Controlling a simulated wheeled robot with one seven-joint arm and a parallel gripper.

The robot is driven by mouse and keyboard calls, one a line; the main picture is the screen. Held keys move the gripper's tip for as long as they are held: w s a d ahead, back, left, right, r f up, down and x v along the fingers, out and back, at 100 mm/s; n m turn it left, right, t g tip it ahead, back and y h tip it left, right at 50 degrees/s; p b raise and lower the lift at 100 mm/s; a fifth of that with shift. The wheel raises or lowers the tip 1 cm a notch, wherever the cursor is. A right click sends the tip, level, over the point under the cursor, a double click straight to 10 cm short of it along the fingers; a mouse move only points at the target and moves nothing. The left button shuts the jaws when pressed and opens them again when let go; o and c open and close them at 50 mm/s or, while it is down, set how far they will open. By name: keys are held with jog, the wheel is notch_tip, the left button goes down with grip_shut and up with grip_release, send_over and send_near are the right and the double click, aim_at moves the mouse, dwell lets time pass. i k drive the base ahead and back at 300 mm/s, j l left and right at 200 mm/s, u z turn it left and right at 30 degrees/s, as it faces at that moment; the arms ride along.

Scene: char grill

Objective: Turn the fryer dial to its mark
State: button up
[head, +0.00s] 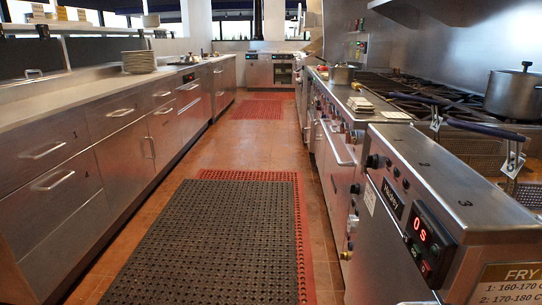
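The steel fryer (455,195) stands in the right foreground in the head view. Its sloped front panel carries a lit red display (423,236) that appears to read "0 S". Farther along the panel is a round black knob (372,161), with several smaller dark controls beside it. I cannot tell which of these is the task's dial, and its mark is too small to make out. My gripper is not in view.
Fryer baskets with blue handles (486,130) sit on the fryer's far side. A pot (514,94) stands on the range behind. A black mat (218,250) lies on the aisle floor, which is clear. A drawer counter (85,150) runs along the left.

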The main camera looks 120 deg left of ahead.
aim_at(371, 160)
jog(key=u, duration=3.4)
jog(key=i+j, duration=0.2)
jog(key=i, duration=0.2)
jog(key=i+j, duration=0.2)
jog(key=i, duration=0.2)
jog(key=u, duration=0.05)
